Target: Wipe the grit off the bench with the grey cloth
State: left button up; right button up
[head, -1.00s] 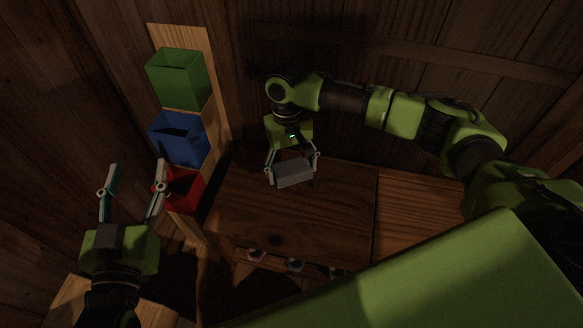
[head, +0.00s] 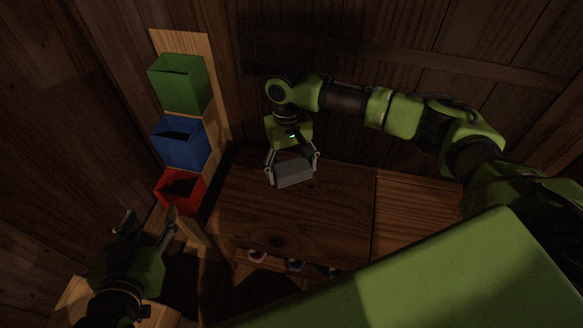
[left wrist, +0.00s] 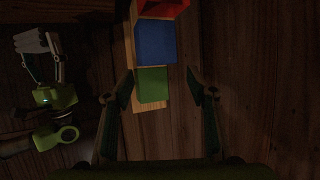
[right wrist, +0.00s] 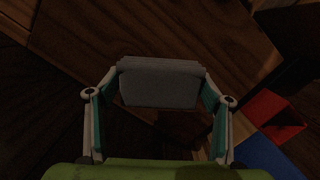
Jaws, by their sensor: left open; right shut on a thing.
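The grey cloth (head: 295,173) is a folded, block-like pad near the back of the dark wooden bench (head: 330,220). My right gripper (head: 293,168) is shut on it from behind. The right wrist view shows the cloth (right wrist: 160,84) between both fingers (right wrist: 158,98). I cannot tell whether the cloth touches the bench top. I cannot make out grit on the bench in this dim light; some may be hidden by the cloth and gripper. My left gripper (head: 150,222) is open and empty, left of the bench and in front of the bins.
Green (head: 182,87), blue (head: 182,145) and red (head: 182,191) open bins stand in a row on a light wooden board left of the bench. Wooden walls close the back and left. Small objects (head: 295,266) show below the bench's front edge. The bench's front is clear.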

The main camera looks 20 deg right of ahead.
pick_arm(q)
jog(key=shift+s+a+f+g+y+p, duration=0.25)
jog(key=shift+s+f+g, duration=0.25)
jog(key=shift+s+f, duration=0.25)
jog(key=shift+s+a+f+g+y+p, duration=0.15)
jog(key=shift+s+a+f+g, duration=0.3)
jog(key=shift+f, duration=0.4)
jog(key=shift+d, duration=0.1)
